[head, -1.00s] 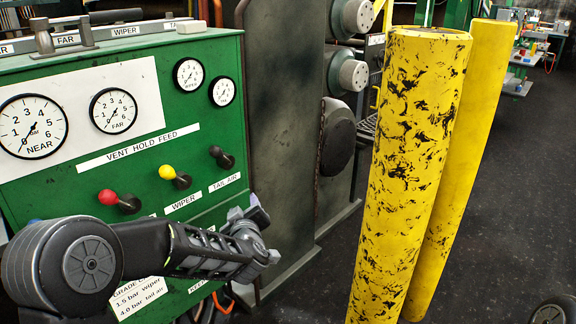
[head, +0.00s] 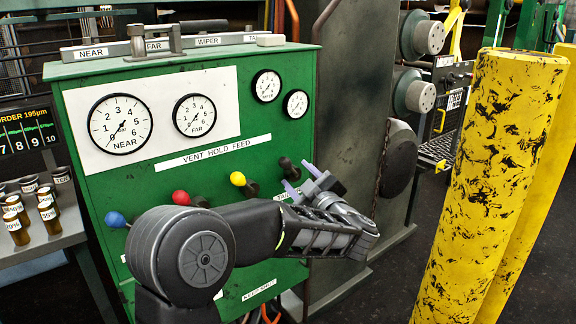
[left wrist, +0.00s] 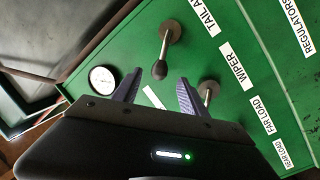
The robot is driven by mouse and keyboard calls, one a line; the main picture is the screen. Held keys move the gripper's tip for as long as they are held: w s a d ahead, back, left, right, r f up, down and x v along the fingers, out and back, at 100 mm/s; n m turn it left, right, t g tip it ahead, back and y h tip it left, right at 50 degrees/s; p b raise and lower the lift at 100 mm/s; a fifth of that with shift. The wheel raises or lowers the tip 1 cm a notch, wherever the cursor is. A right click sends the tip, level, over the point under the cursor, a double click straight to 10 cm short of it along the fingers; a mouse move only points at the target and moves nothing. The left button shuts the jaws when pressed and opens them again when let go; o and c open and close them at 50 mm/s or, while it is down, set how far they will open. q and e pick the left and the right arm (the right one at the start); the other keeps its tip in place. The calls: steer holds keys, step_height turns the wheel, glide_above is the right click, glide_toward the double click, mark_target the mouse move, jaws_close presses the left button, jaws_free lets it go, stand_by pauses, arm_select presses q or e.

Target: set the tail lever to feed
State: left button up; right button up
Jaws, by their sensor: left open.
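The tail lever with a black knob (head: 288,165) is at the right end of the lever row on the green panel (head: 100,185). It also shows in the left wrist view (left wrist: 160,70), its stem rising from the panel near the "TAIL A" label. My left gripper (head: 300,180) is open and empty, its purple fingers just below and right of the knob. In the left wrist view the knob is ahead, roughly between the fingertips (left wrist: 157,88), not clasped. The "VENT HOLD FEED" strip (head: 213,151) is above the levers. My right gripper is not in view.
The yellow-knobbed wiper lever (head: 238,178) is left of the tail lever; its stem (left wrist: 209,90) is close to the right finger in the wrist view. Red (head: 181,197) and blue (head: 116,219) knobs are further left. A yellow post (head: 495,180) stands at right.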

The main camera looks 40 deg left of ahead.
mark_target(289, 167)
arm_select(q)
steer(key=x, duration=0.7)
steer(key=shift+w+a, duration=0.15)
steer(key=shift+a, duration=0.15)
jaws_close()
stand_by(1.2)
